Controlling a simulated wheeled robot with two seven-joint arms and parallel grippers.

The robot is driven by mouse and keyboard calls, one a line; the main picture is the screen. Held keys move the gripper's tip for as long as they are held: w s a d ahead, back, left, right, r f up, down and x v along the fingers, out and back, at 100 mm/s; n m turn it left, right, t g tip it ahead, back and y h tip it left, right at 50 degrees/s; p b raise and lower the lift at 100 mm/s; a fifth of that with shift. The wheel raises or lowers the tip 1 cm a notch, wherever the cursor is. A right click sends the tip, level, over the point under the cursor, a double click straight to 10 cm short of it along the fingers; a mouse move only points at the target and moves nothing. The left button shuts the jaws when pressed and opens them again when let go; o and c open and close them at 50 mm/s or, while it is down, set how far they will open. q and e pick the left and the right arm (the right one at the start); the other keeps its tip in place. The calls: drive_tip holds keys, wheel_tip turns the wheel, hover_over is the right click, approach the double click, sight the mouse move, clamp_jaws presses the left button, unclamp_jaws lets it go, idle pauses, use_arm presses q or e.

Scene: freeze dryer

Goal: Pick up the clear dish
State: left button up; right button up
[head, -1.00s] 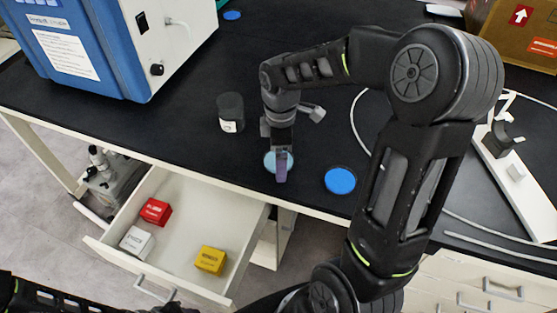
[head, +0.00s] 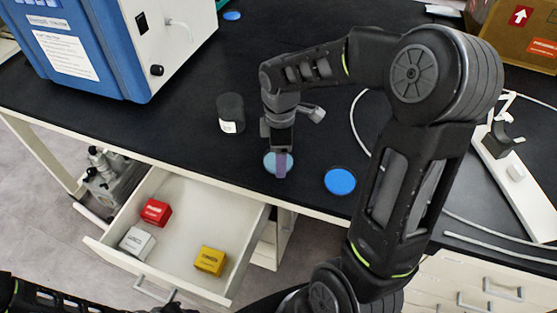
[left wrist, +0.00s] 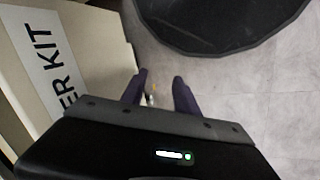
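The clear dish (head: 269,163) is a small round pale-blue disc on the black bench, close to its front edge. My right gripper (head: 280,170) points down over the dish, and its purple fingertips cover part of it. The fingers overlap in this view, so I cannot tell their gap or whether they touch the dish. My left gripper (left wrist: 158,92) has its two purple fingers apart with nothing between them. It is away from the dish, above the floor.
A blue disc (head: 340,181) lies right of the dish, and a dark jar (head: 231,113) stands to its left. An open drawer (head: 188,228) below holds red, white and yellow boxes. A blue-and-white machine (head: 110,45) stands back left. A white cable (head: 354,125) curves behind my right arm.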

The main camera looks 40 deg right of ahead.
wheel_tip(320, 180, up, 10)
idle(0.6)
drive_tip(key=shift+w, duration=0.1)
idle(0.5)
